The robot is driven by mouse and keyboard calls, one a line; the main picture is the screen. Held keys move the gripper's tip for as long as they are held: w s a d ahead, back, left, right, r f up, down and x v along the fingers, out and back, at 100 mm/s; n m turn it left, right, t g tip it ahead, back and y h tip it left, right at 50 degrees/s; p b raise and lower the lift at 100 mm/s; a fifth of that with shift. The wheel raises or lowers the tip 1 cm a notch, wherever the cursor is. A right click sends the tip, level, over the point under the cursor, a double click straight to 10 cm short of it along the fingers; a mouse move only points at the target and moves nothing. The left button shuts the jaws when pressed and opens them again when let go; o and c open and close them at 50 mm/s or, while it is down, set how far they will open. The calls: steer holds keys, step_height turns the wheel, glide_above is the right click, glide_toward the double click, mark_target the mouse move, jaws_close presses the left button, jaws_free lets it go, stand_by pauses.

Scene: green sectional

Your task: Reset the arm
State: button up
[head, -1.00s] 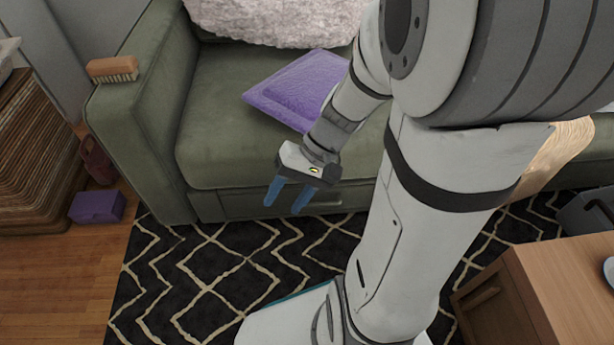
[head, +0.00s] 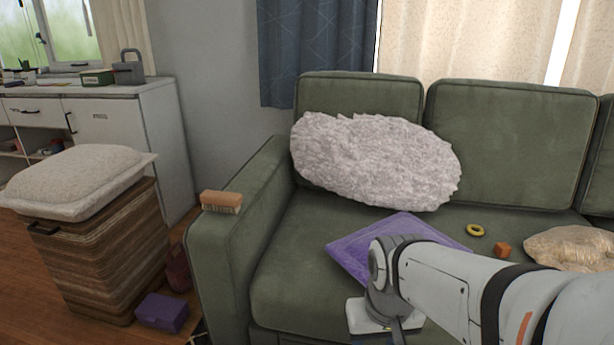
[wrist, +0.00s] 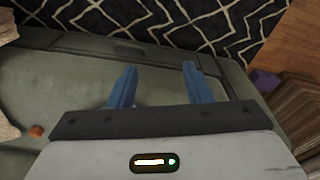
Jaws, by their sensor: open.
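My gripper (wrist: 158,88) shows in the wrist view with its two blue fingers spread apart and nothing between them. It is open, above the green sofa (wrist: 75,75), with the patterned rug beyond. In the head view my arm reaches in from the lower right, in front of the sofa seat (head: 300,255). The fingers are hidden or out of frame there. The arm overlaps part of a flat purple cushion (head: 360,250) on the seat.
A brush (head: 221,202) lies on the sofa armrest. A fluffy pillow (head: 375,160), yellow ring (head: 475,230) and orange cube (head: 503,249) are on the sofa. A purple box (head: 162,312) sits on the floor beside a wicker hamper (head: 95,255).

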step_height(320, 180, up, 34)
steer(key=s+t+p, duration=0.1)
steer(key=p, duration=2.8)
steer(key=shift+s+d+f, duration=0.25)
steer(key=shift+d, duration=0.1)
